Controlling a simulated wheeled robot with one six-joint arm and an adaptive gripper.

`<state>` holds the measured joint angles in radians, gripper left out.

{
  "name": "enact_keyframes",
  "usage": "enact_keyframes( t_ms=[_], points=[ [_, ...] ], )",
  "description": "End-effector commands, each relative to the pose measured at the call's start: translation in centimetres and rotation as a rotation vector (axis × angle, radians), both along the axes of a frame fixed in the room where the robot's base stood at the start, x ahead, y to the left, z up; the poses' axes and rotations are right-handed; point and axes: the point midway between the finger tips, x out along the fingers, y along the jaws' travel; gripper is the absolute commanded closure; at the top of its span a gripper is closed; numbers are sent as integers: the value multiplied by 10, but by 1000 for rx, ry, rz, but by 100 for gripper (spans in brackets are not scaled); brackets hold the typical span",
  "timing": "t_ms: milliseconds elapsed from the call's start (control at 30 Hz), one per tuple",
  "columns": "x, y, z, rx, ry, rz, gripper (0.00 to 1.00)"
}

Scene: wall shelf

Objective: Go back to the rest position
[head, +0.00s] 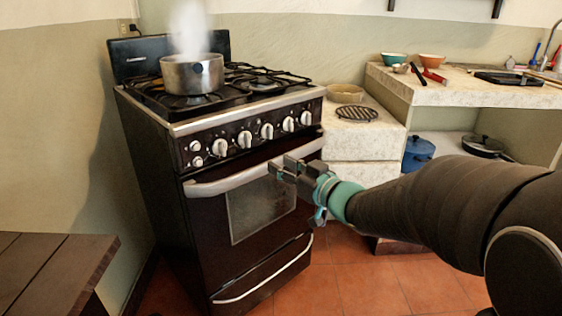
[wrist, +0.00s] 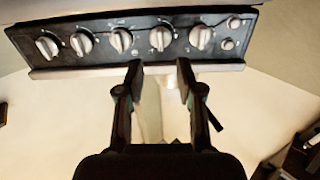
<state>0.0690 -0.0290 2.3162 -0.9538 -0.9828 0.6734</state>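My gripper (head: 285,167) is in front of the stove's oven door, near the right part of its handle and below the knob row. It also shows in the wrist view (wrist: 160,70), with its two fingers apart and nothing held between them. The fingertips point at the stove's front panel (wrist: 100,22), close below the knobs in the head view. I cannot tell whether a finger touches the oven handle (head: 230,182).
A stone counter (head: 465,92) with bowls and utensils is at the right, with a blue pot (head: 418,153) beneath. A wooden table (head: 50,275) is at the lower left. Tiled floor (head: 365,290) shows between.

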Motion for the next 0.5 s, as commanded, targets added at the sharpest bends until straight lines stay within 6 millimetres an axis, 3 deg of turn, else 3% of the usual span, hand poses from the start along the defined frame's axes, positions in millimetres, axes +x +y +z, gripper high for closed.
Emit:
enact_keyframes(
  t_ms=[167,333,500],
  points=[
    [10,-15,-18,-105,26,-79,64],
    [23,-62,-65,-265,172,-289,64],
    [4,-113,-99,-400,360,-482,64]
  ],
)
